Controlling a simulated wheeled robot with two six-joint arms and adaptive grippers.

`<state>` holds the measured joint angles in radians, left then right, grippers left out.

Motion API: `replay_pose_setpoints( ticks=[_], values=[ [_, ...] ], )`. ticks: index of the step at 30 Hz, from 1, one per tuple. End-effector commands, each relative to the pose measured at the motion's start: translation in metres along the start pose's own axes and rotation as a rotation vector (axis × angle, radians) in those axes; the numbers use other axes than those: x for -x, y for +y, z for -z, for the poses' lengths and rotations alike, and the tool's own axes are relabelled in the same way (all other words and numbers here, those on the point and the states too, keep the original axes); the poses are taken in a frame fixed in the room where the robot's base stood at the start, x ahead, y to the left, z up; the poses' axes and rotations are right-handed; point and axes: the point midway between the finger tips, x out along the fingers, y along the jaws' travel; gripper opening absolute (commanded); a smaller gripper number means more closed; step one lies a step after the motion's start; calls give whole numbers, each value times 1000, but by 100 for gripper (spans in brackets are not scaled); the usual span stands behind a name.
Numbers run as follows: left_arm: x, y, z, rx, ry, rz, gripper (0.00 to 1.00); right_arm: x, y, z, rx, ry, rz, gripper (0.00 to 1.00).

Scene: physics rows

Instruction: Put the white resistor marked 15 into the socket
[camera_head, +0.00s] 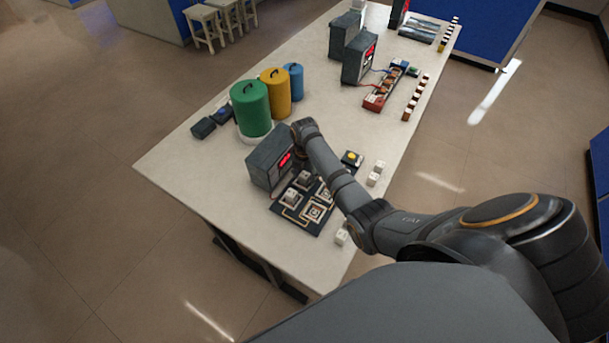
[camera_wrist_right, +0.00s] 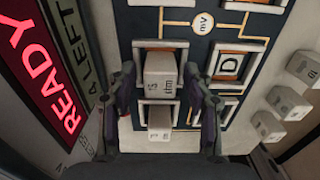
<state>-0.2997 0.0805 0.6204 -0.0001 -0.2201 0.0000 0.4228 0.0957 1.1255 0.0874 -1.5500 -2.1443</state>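In the right wrist view, a white block (camera_wrist_right: 160,68) stands at the upper left socket (camera_wrist_right: 142,46) of the dark circuit board. It bears small dark marks, perhaps a 15, that are hard to read. A second white block (camera_wrist_right: 159,118) sits in the framed socket below it. My left gripper is out of view.
Several loose white blocks (camera_head: 379,166) stand right of the board. The display box (camera_head: 266,162) with a red READY sign (camera_wrist_right: 35,70) stands close on the left. Green (camera_head: 251,108), yellow (camera_head: 274,92) and blue (camera_head: 293,78) canisters stand behind. The table's left front is clear.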

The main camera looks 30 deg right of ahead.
Motion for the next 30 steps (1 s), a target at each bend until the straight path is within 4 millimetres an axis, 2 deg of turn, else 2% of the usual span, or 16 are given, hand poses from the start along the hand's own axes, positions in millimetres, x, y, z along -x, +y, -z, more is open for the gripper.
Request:
replay_pose_setpoints(
  ticks=[6,9,11,21,25,30],
  values=[
    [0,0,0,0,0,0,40,0,0,0,0,0,0,52],
    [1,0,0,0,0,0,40,7,0,0,0,-1,-2,52],
    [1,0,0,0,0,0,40,16,1,-1,0,-2,-3,52],
    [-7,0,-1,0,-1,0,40,95,1,-1,0,-3,-4,52],
    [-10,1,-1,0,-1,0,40,114,1,-1,0,-1,-2,52],
    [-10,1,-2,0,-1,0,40,123,0,0,0,0,0,52]
  ],
)
